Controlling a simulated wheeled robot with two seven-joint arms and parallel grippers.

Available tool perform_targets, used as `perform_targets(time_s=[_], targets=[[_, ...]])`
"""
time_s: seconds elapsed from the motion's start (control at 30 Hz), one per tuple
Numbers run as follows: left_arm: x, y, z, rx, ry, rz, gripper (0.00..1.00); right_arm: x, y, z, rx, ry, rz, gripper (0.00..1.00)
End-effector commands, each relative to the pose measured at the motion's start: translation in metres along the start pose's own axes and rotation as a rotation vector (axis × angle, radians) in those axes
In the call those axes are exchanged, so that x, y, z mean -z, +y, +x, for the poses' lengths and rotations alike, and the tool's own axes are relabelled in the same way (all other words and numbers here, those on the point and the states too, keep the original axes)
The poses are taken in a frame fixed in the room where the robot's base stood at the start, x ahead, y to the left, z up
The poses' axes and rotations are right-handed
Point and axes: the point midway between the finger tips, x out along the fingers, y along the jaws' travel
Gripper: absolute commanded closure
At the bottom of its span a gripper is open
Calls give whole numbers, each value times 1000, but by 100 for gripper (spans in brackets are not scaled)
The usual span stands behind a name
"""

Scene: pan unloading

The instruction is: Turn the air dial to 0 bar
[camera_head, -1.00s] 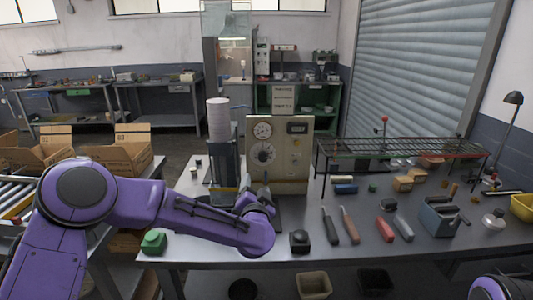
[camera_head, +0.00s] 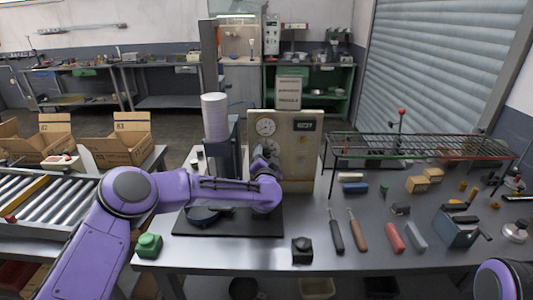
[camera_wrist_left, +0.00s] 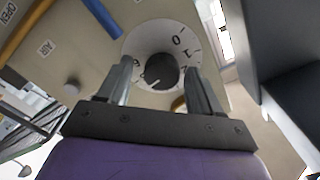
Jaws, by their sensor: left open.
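The air dial is a white disc (camera_wrist_left: 138,42) with a dark round knob (camera_wrist_left: 163,70) in the left wrist view. The figures 0, 1, 2 and 6 show around the disc, and a pale mark on the knob points to the lower left, away from the 0. My left gripper (camera_wrist_left: 158,76) is open, with one finger on each side of the knob. I cannot tell whether they touch it. In the head view, my left gripper (camera_head: 264,160) is in front of the beige panel (camera_head: 296,160) and hides most of the dial. My right gripper is out of view.
A round gauge (camera_head: 265,127) and a small display (camera_head: 304,125) sit on the panel. A white stack (camera_head: 214,115) stands left of it. A wire rack (camera_head: 420,147), several hand tools and a green button (camera_head: 148,244) are on the bench (camera_head: 320,220).

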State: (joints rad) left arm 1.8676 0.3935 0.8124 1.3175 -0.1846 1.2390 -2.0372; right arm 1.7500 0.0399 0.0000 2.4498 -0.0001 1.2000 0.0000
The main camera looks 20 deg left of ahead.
Motion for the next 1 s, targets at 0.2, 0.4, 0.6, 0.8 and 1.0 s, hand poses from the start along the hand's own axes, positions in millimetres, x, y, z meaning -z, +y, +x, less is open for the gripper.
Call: perform_targets(time_s=[0.2, 0.4, 0.6, 0.8, 1.0], targets=[[-1, 0, 7, -1, -1, 1, 35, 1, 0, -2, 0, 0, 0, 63], [-1, 0, 7, -1, 0, 0, 55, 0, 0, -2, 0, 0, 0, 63], [0, 0, 7, -1, 0, 0, 91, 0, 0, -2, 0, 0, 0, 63], [0, 0, 7, 0, 1, -19, 91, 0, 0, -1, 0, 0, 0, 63], [1, 0, 6, 0, 4, -99, 91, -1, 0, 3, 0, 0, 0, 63]])
